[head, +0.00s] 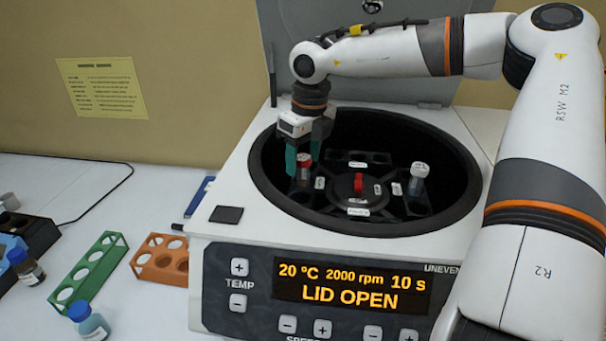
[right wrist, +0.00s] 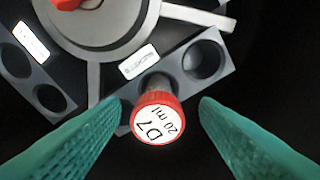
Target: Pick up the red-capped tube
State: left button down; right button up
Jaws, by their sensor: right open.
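The red-capped tube (head: 304,167) stands upright in a rotor bucket at the left side of the open centrifuge. In the right wrist view its red cap (right wrist: 158,118) has a white top marked "D7 20 ml". My right gripper (head: 304,162) points down into the centrifuge bowl around this tube. Its two green fingers (right wrist: 160,122) are open, one on each side of the cap, with a gap to the cap on both sides. The tube's lower body is hidden in its bucket hole. My left gripper is not in view.
The centrifuge (head: 215,250) displays "LID OPEN". A white-capped tube (head: 418,178) stands in the rotor's right bucket. The red rotor knob (head: 358,184) is at the centre. Green (head: 88,272) and orange (head: 160,262) racks and a blue-capped bottle (head: 90,322) stand at left.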

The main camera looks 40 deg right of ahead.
jog(key=shift+w+d+f+p, duration=0.1)
jog(key=shift+w+f+p, duration=0.05)
jog(key=shift+f, duration=0.6)
jog(key=shift+w+f+p, duration=0.15)
jog(key=shift+f, duration=0.6)
jog(key=c, duration=1.1)
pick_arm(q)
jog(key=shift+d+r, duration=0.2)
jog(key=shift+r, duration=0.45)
pick_arm(e)
jog(key=shift+o, duration=0.2)
jog(key=shift+r, duration=0.1)
